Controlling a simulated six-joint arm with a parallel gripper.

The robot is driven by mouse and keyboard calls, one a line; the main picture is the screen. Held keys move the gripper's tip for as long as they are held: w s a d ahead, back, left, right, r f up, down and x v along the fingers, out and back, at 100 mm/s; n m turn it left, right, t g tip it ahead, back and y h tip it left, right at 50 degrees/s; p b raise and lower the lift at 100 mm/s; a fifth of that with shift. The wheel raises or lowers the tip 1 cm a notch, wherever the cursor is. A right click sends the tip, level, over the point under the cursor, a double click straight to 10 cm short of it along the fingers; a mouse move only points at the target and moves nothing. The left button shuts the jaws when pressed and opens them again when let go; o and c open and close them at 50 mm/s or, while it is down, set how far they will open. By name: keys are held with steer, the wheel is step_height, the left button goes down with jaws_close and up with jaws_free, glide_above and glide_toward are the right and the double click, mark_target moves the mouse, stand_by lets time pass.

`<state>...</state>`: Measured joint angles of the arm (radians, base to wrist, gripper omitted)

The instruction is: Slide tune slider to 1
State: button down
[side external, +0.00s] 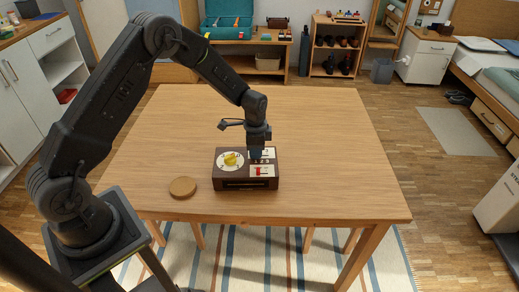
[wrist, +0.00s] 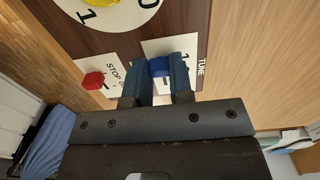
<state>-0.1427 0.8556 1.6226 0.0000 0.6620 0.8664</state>
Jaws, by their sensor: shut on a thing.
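The dark brown box (side external: 219,178) stands on the wooden table, with a white tune panel (wrist: 190,48) on its top. The panel carries the printed word TUNE and a figure 1. The blue tune slider knob (wrist: 159,66) sits at this panel, near the figure 1. My gripper (wrist: 158,77) is shut on the blue knob, one dark blue finger on each side. In the side view my gripper (side external: 256,153) points down onto the box's right part and hides the knob. The slot under the fingers is mostly hidden.
On the box, a red switch knob (wrist: 93,80) sits on a STOP panel beside the tune panel. A yellow knob (side external: 231,158) sits on a white dial. A round brown disc (side external: 182,187) lies left of the box. The table's right side is clear.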

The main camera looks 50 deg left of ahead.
steer(key=c, duration=1)
jaws_free()
step_height(320, 180, up, 14)
